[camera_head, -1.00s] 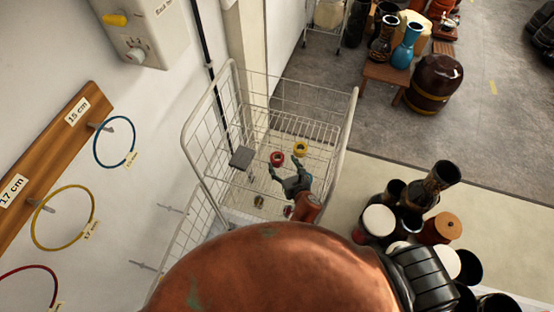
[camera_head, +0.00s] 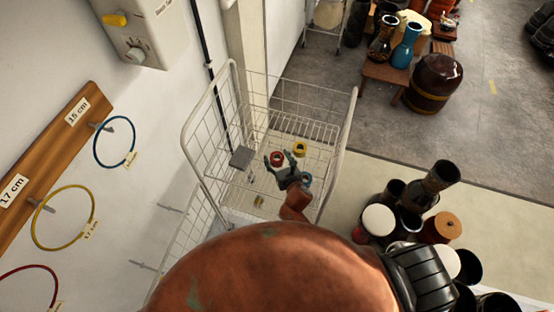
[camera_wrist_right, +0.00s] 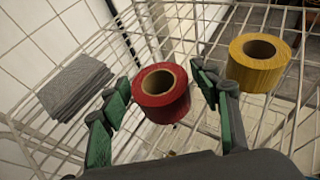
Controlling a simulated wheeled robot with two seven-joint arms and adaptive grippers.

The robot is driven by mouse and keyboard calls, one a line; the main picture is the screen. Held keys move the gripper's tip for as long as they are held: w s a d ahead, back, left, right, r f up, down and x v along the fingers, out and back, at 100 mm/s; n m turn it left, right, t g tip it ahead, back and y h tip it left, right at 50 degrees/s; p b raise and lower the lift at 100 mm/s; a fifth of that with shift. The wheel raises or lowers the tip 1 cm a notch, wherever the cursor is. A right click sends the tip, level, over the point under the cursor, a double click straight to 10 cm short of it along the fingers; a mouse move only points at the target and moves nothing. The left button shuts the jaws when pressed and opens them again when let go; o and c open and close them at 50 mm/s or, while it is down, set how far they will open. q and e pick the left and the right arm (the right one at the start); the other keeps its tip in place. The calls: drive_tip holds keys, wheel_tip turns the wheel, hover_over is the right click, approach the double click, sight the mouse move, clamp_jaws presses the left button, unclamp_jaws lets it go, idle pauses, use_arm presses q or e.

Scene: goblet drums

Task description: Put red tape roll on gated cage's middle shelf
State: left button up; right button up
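The red tape roll (camera_head: 277,158) sits on the wire shelf of the white cage (camera_head: 345,135), beside a yellow tape roll (camera_head: 300,148). My right gripper (camera_head: 278,162) is open at the red roll. In the right wrist view the red roll (camera_wrist_right: 163,100) lies between the spread green-padded fingers (camera_wrist_right: 161,80), with a gap visible on the right side; contact on the left cannot be told. The cage's other levels show only partly through the wire. My left gripper is not in view.
A grey folded cloth (camera_head: 242,157) lies left of the red roll. A blue ring-shaped item (camera_head: 306,179) shows beside my right wrist, and a small yellow item (camera_head: 259,201) shows lower in the cage. Drums (camera_head: 380,220) stand close on the right.

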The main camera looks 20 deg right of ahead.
drive_tip(key=c, duration=1.1)
drive_tip(key=shift+r, duration=0.1)
